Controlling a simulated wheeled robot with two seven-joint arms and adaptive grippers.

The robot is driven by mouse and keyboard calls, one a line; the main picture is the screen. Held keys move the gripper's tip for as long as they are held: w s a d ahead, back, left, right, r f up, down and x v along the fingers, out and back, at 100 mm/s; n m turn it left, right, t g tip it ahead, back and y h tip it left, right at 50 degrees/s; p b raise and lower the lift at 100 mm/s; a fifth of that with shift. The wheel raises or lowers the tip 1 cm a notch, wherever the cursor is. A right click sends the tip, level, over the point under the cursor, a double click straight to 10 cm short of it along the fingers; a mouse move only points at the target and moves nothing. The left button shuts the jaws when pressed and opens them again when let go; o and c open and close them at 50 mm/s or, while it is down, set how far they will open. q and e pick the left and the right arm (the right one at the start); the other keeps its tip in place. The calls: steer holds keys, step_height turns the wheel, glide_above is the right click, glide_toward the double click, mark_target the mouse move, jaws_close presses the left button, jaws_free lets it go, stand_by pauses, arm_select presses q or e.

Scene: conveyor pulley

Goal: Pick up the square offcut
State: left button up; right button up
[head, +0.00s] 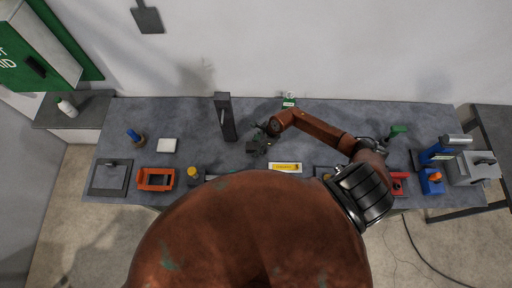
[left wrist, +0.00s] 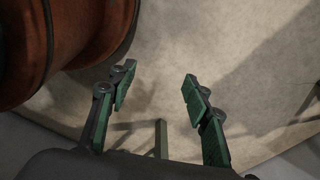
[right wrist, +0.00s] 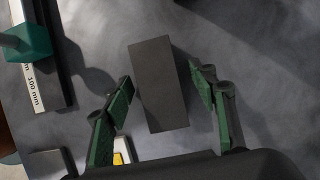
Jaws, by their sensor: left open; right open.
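A dark grey rectangular block (right wrist: 159,85), which looks like the square offcut, lies on the grey bench top in the right wrist view. My right gripper (right wrist: 162,78) is open, with one finger to each side of the block. The fingertips look close to its long sides; I cannot tell whether they touch. In the head view my right gripper (head: 258,142) is low over the middle of the bench, where the block is hard to tell from the dark fingers. My left gripper (left wrist: 160,78) is open and empty above the floor, and not visible in the head view.
On the bench (head: 330,115), a dark upright post (head: 227,118) stands just left of my right gripper. A yellow-labelled item (head: 285,167) lies at its near right.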

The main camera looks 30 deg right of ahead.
steer(key=shift+f+b, duration=0.25)
steer(key=shift+b, duration=0.05)
stand_by(0.4)
jaws_close()
stand_by(0.6)
